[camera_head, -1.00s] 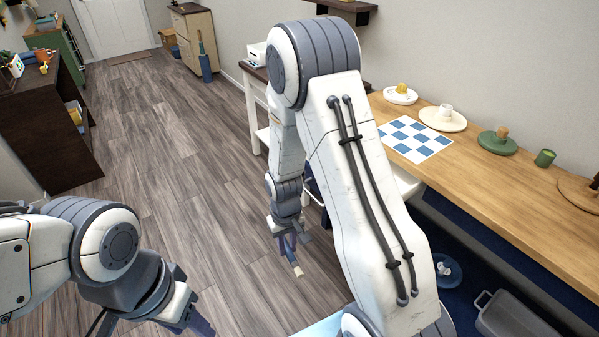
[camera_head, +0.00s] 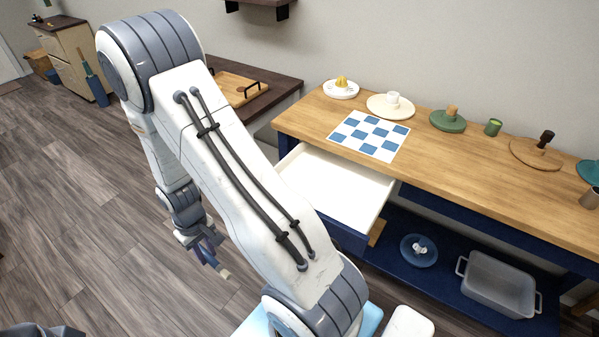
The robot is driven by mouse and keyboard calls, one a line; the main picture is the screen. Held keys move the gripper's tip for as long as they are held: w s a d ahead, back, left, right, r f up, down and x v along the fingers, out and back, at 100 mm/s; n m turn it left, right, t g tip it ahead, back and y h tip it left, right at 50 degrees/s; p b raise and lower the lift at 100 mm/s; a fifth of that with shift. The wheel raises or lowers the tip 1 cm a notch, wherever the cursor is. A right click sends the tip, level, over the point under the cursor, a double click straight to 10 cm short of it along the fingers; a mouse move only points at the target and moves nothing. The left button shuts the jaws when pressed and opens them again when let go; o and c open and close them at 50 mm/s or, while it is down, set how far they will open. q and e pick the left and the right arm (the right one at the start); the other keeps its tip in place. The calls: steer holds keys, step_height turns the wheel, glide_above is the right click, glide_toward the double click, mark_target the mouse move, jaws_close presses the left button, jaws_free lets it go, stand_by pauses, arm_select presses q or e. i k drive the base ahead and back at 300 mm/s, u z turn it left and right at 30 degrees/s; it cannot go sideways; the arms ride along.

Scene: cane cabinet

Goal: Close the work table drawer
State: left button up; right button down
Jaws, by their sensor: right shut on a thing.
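The work table (camera_head: 470,165) has a light wood top and a dark blue frame. Its drawer (camera_head: 340,192) is pulled out from under the left end of the top. The drawer's inside is white and looks empty, and its dark blue front is partly hidden behind my right arm. My right gripper (camera_head: 217,263) hangs over the floor, left of the drawer and apart from it. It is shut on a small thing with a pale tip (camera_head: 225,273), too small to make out. My left gripper is out of view.
A grey bin (camera_head: 498,285) and a blue dish (camera_head: 419,250) sit on the lower shelf. A dark-topped side table (camera_head: 245,82) stands behind.

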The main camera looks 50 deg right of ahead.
mark_target(321, 197)
steer(key=i, duration=1.05)
steer(key=z, duration=1.75)
